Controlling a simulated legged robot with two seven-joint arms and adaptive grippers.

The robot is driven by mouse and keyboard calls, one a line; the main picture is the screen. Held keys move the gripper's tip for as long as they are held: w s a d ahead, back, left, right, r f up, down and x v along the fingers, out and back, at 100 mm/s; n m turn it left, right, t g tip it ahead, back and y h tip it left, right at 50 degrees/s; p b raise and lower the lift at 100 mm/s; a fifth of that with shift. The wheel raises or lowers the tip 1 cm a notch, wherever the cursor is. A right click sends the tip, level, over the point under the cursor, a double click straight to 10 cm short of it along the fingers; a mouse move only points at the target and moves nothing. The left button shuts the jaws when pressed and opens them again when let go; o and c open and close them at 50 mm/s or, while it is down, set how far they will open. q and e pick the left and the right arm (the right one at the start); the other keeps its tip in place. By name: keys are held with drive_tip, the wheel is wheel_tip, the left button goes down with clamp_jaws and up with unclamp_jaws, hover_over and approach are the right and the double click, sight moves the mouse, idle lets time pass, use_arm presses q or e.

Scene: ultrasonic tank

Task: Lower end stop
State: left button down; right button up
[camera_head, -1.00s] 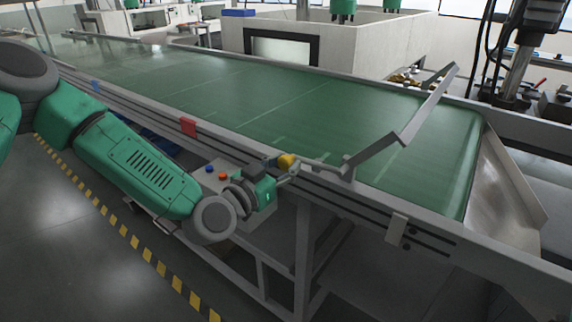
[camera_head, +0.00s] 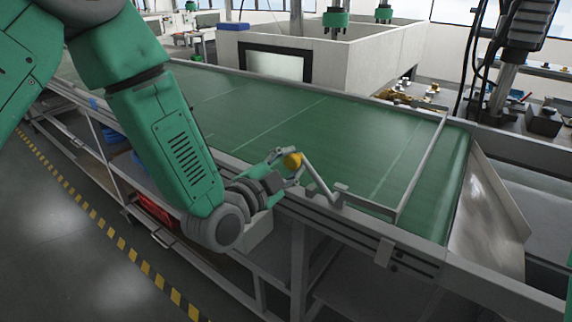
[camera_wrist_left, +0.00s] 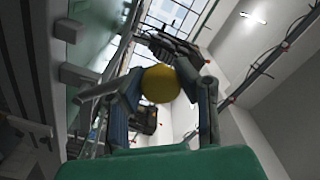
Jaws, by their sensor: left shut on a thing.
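The end stop (camera_head: 421,172) is a grey bar frame hinged at the near rail of the green conveyor belt (camera_head: 350,140). Its long bar lies low across the belt near the right end; whether it touches the belt I cannot tell. Its lever arm (camera_head: 318,181) slants up and left from the hinge to a yellow ball knob (camera_head: 293,160). My left gripper (camera_head: 287,167) is shut on this knob, just above the near rail. In the left wrist view the knob (camera_wrist_left: 160,85) sits between the two fingers. My right gripper is not in view.
The near side rail (camera_head: 345,226) runs along the belt, with a small bracket (camera_head: 384,252) to the right. A metal chute (camera_head: 490,205) drops off the belt's right end. A large pale tank (camera_head: 340,52) stands behind. The belt is empty.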

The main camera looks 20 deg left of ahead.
use_arm(q)
drive_tip(key=shift+s+d+r+m, duration=0.25)
drive_tip(key=shift+d+r+m, duration=0.35)
drive_tip(key=shift+m, duration=0.3)
drive_tip(key=shift+f, duration=0.1)
drive_tip(key=c, duration=1.1)
unclamp_jaws()
drive_tip(key=shift+d, duration=0.1)
drive_tip(key=shift+c, duration=0.2)
drive_tip(key=shift+s, duration=0.2)
drive_tip(key=v, duration=0.7)
